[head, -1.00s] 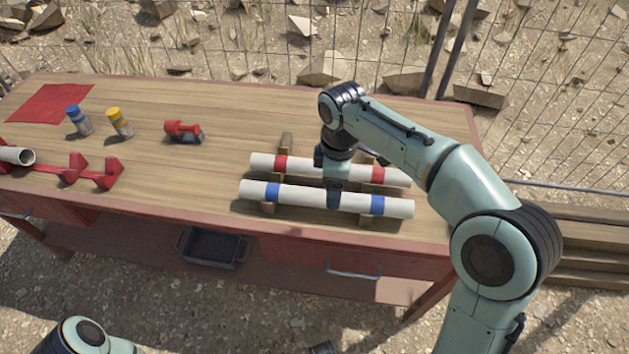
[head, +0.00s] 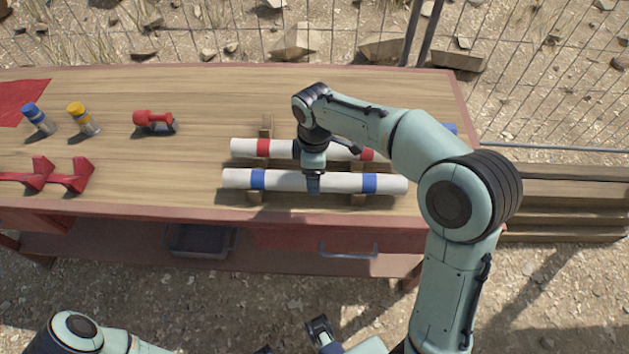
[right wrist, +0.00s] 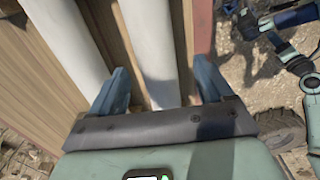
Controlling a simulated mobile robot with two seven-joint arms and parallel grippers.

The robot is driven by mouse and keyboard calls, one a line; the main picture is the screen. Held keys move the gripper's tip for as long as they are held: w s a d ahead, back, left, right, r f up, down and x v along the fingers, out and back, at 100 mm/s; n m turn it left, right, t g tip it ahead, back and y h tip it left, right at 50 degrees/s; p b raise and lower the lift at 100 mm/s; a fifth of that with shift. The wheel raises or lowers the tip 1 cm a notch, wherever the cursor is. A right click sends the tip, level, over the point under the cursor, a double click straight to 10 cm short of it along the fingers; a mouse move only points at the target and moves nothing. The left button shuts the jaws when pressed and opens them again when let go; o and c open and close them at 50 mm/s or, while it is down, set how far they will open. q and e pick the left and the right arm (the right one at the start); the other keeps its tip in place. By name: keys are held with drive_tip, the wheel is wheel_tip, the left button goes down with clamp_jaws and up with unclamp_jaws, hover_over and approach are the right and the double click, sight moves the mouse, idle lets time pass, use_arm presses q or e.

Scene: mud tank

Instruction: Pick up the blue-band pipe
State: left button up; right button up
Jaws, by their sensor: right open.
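The blue-band pipe (head: 285,181) is white with two blue bands. It lies level on wooden supports near the table's front edge. My right gripper (head: 313,188) points down at its middle, between the bands. In the right wrist view the open fingers (right wrist: 160,92) stand either side of this pipe (right wrist: 150,40), with gaps; no band shows there. I cannot tell the exact height of the fingertips. My left gripper (head: 320,330) is low at the bottom of the head view, away from the table; its jaw state is unclear.
A red-band pipe (head: 330,151) lies parallel just behind. Blue-capped (head: 38,118) and yellow-capped (head: 83,118) bottles, a red tool (head: 153,121) and red brackets (head: 40,175) lie at left. A grey bin (head: 200,239) is on the lower shelf. The tabletop between has free room.

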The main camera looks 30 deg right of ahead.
drive_tip(key=f, duration=0.4)
drive_tip(key=shift+w+d, duration=0.15)
drive_tip(key=shift+w, duration=0.05)
drive_tip(key=c, duration=1.4)
